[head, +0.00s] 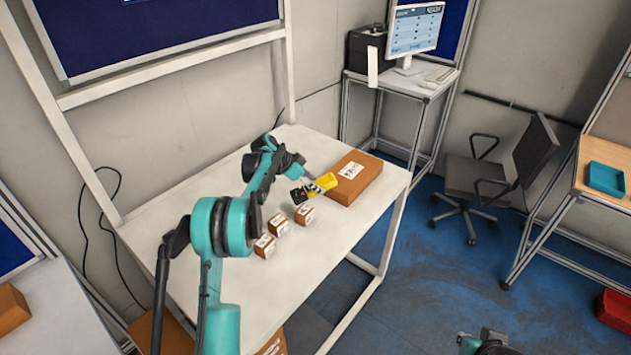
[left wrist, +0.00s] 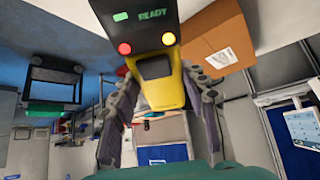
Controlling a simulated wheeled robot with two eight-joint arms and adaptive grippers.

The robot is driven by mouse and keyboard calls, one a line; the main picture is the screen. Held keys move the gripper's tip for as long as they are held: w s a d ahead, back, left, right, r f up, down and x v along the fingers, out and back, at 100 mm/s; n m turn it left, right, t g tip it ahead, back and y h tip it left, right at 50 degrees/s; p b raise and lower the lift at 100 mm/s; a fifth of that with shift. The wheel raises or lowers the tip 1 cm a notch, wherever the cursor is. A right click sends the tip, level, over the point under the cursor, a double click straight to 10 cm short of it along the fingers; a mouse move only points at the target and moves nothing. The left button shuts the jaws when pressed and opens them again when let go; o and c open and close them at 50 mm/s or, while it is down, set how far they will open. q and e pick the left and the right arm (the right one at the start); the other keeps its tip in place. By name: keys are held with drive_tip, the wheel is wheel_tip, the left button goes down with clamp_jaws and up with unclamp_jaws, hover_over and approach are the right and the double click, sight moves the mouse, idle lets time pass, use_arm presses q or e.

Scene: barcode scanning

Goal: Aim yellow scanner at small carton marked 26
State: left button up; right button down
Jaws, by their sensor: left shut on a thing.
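My left gripper (head: 312,186) is shut on the yellow scanner (head: 325,181) and holds it over the table, near the large box. In the left wrist view the yellow scanner (left wrist: 160,82) sits between both fingers; its dark screen reads READY, with a red and a yellow light below. Three small cartons with white labels stand on the table: one (head: 305,214) nearest the scanner, one (head: 278,224) in the middle, one (head: 264,246) nearest me. Their numbers are too small to read, so I cannot tell which is 26. A dark and teal part of my right arm (head: 485,342) shows at the bottom edge.
A large brown box (head: 357,182) with a label lies on the white table (head: 330,255), right of the scanner. It also shows in the left wrist view (left wrist: 222,38). The table's right front part is clear. A desk with a monitor (head: 414,29) and a chair (head: 490,170) stand beyond.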

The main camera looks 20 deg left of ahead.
sight(315, 193)
use_arm(q)
wheel_tip(315, 193, down, 5)
drive_tip(key=shift+w+r+b, duration=0.1)
drive_tip(key=shift+w+b, duration=0.05)
drive_tip(key=shift+b, duration=0.75)
drive_tip(key=shift+r, duration=0.1)
wheel_tip(315, 193, up, 12)
drive_tip(key=p, duration=0.6)
